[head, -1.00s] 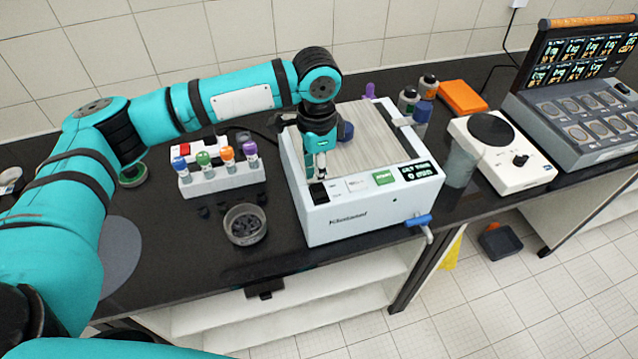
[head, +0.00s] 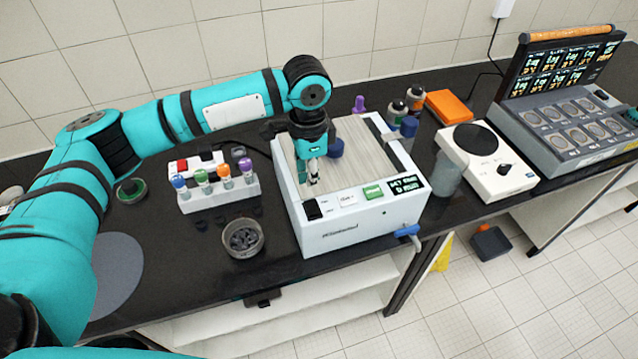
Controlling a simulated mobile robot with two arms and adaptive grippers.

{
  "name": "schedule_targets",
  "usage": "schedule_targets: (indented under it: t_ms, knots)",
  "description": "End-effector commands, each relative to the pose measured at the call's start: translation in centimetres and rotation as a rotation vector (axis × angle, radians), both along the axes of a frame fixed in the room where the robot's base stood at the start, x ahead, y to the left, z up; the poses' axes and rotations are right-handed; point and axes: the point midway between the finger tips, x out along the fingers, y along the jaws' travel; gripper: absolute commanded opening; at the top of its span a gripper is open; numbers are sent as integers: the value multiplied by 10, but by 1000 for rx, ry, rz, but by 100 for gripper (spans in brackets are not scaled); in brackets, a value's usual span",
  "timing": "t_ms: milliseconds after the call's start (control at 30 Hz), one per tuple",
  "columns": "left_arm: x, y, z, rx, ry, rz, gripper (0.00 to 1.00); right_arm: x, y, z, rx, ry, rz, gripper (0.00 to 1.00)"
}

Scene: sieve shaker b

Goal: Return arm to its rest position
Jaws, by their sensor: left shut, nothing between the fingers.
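My left arm reaches in from the left across the black bench. My left gripper (head: 313,181) points down over the front left part of the white shaker machine (head: 352,229). It is shut with nothing in it, and its tips are close above the machine's panel; I cannot tell if they touch. A black switch (head: 312,209) and a green button (head: 373,192) sit on the panel beside a small lit display (head: 407,185). My right gripper does not show.
A white rack (head: 219,196) with colored-cap tubes and a round dish (head: 243,238) of dark pieces stand left of the machine. Bottles (head: 397,113), an orange box (head: 449,107) and a white stirrer (head: 484,161) are to its right.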

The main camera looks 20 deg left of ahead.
Motion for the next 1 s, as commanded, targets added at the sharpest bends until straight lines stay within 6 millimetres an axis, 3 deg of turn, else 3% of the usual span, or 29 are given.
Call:
schedule_targets:
  t_ms: [267, 367, 500, 700, 867, 1000]
  knots:
    - [-5, -7, -7, -10, 0, -15, 0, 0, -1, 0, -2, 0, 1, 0]
    - [-20, -27, -26, -46, -2, -52, 0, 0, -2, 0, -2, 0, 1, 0]
    - [-55, -71, -58, -152, -33, -100, 0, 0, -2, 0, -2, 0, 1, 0]
    - [-101, -114, -82, -329, -105, -43, 0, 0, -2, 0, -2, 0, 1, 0]
    - [-129, -115, -94, -424, -163, 115, 0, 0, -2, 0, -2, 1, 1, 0]
    - [-153, -87, -107, -436, -210, 310, 0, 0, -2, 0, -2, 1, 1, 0]
